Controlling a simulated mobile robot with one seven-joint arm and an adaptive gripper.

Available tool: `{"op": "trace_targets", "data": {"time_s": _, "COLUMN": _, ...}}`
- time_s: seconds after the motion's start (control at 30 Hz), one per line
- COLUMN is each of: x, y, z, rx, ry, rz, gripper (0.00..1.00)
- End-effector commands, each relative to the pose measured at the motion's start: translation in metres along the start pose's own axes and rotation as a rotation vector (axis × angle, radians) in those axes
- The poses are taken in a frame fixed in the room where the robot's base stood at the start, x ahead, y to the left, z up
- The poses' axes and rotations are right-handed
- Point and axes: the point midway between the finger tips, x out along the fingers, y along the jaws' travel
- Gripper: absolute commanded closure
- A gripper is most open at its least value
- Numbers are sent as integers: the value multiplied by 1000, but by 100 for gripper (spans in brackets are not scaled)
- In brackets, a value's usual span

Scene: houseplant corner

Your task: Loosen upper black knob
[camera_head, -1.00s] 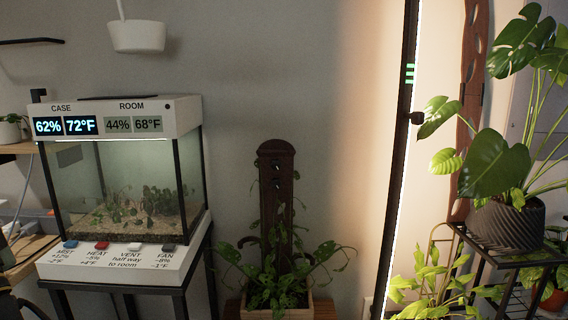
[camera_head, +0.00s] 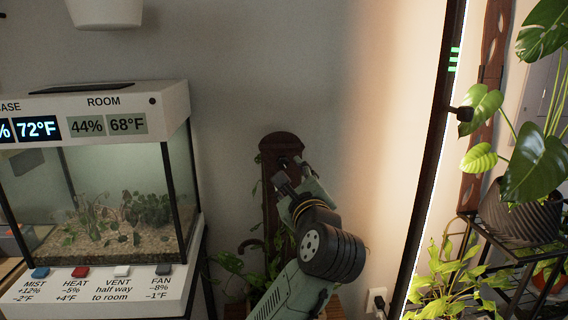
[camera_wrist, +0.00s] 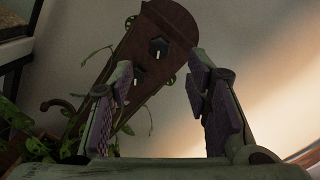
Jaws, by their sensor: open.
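A dark wooden post (camera_head: 283,142) with a rounded top stands against the wall. In the wrist view the post (camera_wrist: 175,22) looks tilted and carries two black knobs, each with a pale mark. The upper black knob (camera_wrist: 158,47) is nearer the rounded top; the lower one (camera_wrist: 138,75) is partly behind my left finger. My gripper (camera_wrist: 160,85) is open and empty, with its fingers apart on either side of the upper knob in that view and not visibly touching it. In the head view my gripper (camera_head: 290,180) is in front of the post and hides much of it.
Leafy plants (camera_head: 232,272) grow around the post's foot. A glass terrarium (camera_head: 105,200) with labelled buttons stands on the left. A tall lit frame (camera_head: 432,160) and a large-leaved potted plant (camera_head: 525,215) are on the right.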

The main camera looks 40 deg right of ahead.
Motion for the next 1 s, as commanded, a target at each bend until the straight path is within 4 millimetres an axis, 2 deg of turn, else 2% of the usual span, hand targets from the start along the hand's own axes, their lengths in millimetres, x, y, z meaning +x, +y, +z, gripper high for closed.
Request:
{"op": "trace_targets", "data": {"time_s": 0.03, "x": 11, "y": 0, "z": 1, "rx": 0, "ry": 2, "rz": 4, "gripper": 56}}
{"op": "trace_targets", "data": {"time_s": 0.2, "x": 42, "y": 0, "z": 2, "rx": -2, "ry": 0, "rz": 2, "gripper": 56}}
{"op": "trace_targets", "data": {"time_s": 0.4, "x": 64, "y": 0, "z": 2, "rx": -2, "ry": -1, "rz": 0, "gripper": 56}}
{"op": "trace_targets", "data": {"time_s": 0.77, "x": 68, "y": 0, "z": 1, "rx": -3, "ry": -2, "rz": -1, "gripper": 56}}
{"op": "trace_targets", "data": {"time_s": 1.0, "x": 68, "y": 0, "z": 1, "rx": -4, "ry": -2, "rz": -1, "gripper": 72}}
